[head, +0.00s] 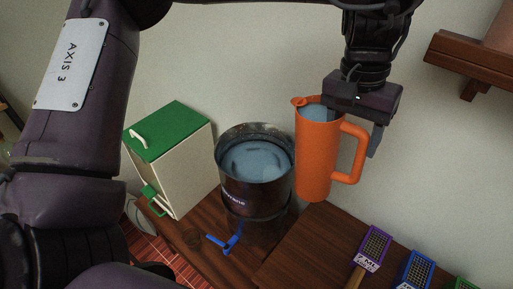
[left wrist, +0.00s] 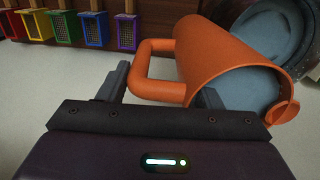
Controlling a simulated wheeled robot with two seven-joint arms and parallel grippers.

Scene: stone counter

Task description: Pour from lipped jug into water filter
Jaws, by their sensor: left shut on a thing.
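The orange lipped jug (head: 314,155) is near upright, just right of the water filter, and holds blue-grey liquid. Its mouth also shows in the left wrist view (left wrist: 218,62). My left gripper (head: 352,135) is shut on the jug at its handle side, near the top; the exact contact is partly hidden. In the left wrist view the handle lies between the fingers (left wrist: 160,90). The water filter (head: 250,185) is a dark round open vessel with blue-grey liquid inside and a blue tap (head: 228,240) low at its front. My right gripper is not in view.
A white box with a green lid (head: 168,130) stands left of the filter. Purple, blue and green box-shaped tools (head: 373,248) lie on the wooden surface at the right front. A wooden wall shelf (head: 470,65) is at the upper right.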

